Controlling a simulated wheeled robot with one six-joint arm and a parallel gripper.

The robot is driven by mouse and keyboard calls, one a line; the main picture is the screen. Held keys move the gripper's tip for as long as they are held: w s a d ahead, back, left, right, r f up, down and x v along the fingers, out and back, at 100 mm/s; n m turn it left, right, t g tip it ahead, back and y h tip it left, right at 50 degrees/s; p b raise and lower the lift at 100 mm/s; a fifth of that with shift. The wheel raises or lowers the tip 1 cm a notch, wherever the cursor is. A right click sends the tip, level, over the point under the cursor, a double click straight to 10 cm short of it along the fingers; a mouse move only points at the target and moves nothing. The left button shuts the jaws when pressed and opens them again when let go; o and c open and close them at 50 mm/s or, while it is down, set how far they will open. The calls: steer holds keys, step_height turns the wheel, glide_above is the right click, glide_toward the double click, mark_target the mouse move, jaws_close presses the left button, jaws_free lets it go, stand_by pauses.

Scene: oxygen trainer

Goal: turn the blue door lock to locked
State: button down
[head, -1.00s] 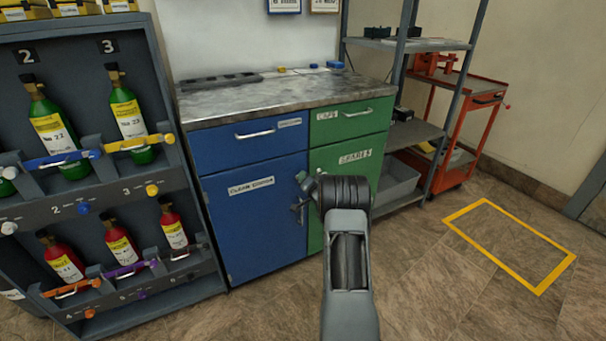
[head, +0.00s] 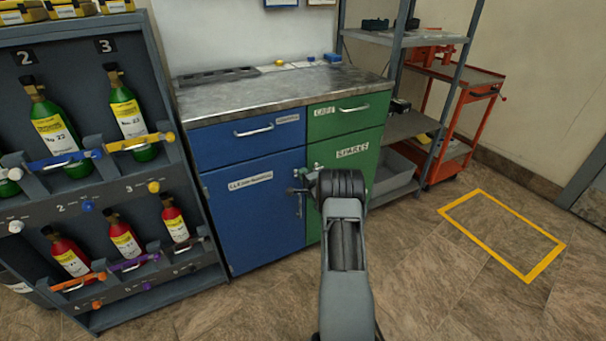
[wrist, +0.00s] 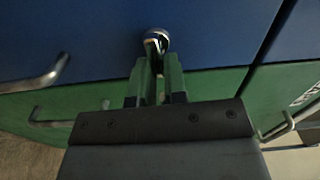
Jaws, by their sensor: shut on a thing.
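The blue door (head: 252,225) is closed on the cabinet's lower left. Its lock (wrist: 156,38) is a small silver piece near the door's edge in the wrist view. My gripper (wrist: 158,72) is shut on the lock's turning part, between its two fingers. In the head view my gripper (head: 299,190) is at the right edge of the blue door, partly hidden by my wrist. The lock's small part is hidden by the fingers, so I cannot tell its exact angle.
The green door (head: 357,160) beside it is closed. Silver door handles (wrist: 42,80) sit close to my gripper. A rack of bottles (head: 150,225) stands left. A shelf (head: 415,128) and orange cart (head: 458,165) stand right. The floor at right is clear.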

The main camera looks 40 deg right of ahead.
steer(key=shift+m, duration=0.3)
stand_by(0.4)
steer(key=c, duration=1.2)
jaws_free()
steer(key=shift+o, duration=0.2)
steer(key=s+a+p, duration=0.2)
steer(key=s+p, duration=0.1)
steer(key=s, duration=1)
steer(key=shift+s, duration=0.35)
